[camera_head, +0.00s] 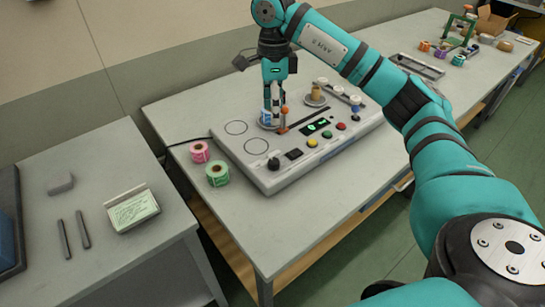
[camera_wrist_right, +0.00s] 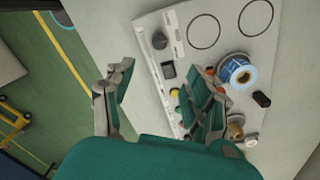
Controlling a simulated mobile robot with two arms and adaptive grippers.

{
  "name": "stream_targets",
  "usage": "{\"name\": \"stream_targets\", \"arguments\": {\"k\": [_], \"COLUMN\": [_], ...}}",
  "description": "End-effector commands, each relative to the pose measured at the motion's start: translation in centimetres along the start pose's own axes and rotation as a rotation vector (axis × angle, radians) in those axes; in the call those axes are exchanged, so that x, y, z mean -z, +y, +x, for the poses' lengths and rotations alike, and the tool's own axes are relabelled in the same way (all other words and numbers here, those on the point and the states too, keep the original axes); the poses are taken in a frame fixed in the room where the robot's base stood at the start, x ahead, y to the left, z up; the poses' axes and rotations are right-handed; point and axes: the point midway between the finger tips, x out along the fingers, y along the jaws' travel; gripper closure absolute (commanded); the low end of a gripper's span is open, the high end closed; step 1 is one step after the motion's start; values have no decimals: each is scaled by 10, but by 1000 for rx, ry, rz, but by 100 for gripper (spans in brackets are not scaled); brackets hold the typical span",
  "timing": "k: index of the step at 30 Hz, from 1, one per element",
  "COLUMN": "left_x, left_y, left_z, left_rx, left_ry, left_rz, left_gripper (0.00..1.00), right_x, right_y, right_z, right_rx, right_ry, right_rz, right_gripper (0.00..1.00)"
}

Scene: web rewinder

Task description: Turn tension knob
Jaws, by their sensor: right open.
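The tension knob appears to be the black round knob (camera_head: 273,163) at the near left corner of the light grey rewinder panel (camera_head: 240,160). It also shows in the right wrist view (camera_wrist_right: 160,41), near the panel's edge. My right gripper (camera_head: 273,117) points down over the panel's middle, behind the knob and apart from it. In the right wrist view its two fingers (camera_wrist_right: 160,80) are spread with nothing held between them. A blue-and-white roll (camera_wrist_right: 238,70) sits just beyond one finger. My left gripper is not in view.
Pink (camera_head: 200,152) and green (camera_head: 217,174) rolls stand left of the panel. Yellow (camera_head: 312,143), red (camera_head: 341,126) and green (camera_head: 326,134) buttons line its front. An orange-tipped lever (camera_head: 284,111) and a brown spool (camera_head: 316,92) are near the gripper. A side table (camera_head: 100,250) stands left.

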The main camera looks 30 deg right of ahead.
Motion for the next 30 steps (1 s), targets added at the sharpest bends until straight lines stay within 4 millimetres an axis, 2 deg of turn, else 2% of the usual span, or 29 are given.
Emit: {"name": "stream_targets", "arguments": {"k": [1,5,18,24,30], "left_x": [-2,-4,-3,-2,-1], "left_y": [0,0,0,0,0], "left_z": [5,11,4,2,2], "left_rx": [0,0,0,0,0], "left_ry": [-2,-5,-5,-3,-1], "left_rz": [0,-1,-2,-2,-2], "left_gripper": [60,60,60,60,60], "right_x": [0,-1,-1,-2,-2], "right_y": [1,1,2,1,1], "right_z": [14,43,130,151,157], "right_rx": [-5,-7,-3,0,1], "right_ry": [1,-1,-1,-4,-4], "right_rz": [-1,-3,-1,0,-1], "right_gripper": [45,45,45,45,45]}}
